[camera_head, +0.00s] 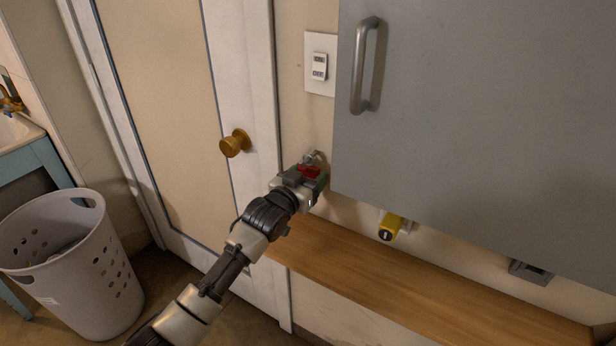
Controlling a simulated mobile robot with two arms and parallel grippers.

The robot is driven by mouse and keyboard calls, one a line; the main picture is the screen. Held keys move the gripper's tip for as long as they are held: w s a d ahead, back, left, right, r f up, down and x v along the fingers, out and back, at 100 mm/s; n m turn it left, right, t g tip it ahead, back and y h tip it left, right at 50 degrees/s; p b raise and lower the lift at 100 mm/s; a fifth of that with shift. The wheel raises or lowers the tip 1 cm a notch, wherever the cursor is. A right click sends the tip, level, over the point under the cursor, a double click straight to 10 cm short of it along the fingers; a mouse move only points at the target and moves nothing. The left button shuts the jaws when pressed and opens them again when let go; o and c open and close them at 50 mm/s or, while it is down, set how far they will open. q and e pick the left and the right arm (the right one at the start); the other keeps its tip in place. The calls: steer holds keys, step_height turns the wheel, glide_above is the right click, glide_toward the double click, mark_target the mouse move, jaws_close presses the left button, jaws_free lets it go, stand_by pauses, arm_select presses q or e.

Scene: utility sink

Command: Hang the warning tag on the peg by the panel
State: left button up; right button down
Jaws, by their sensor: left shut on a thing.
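My left gripper (312,183) is at the wall, close to the lower left corner of the grey panel (470,110). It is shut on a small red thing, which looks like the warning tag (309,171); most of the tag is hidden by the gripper. A small pale metal piece, probably the peg (316,156), shows just above the tag. I cannot tell whether the tag touches it. My right gripper is not in view.
The panel has a metal handle (364,65). A light switch (320,64) is above the gripper. A wooden shelf (390,285) runs below, with a yellow knob (391,228) on the wall above it. A door knob (235,143) and laundry basket (75,265) are left.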

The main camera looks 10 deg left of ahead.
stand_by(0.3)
arm_select(q)
steer(key=o, duration=1)
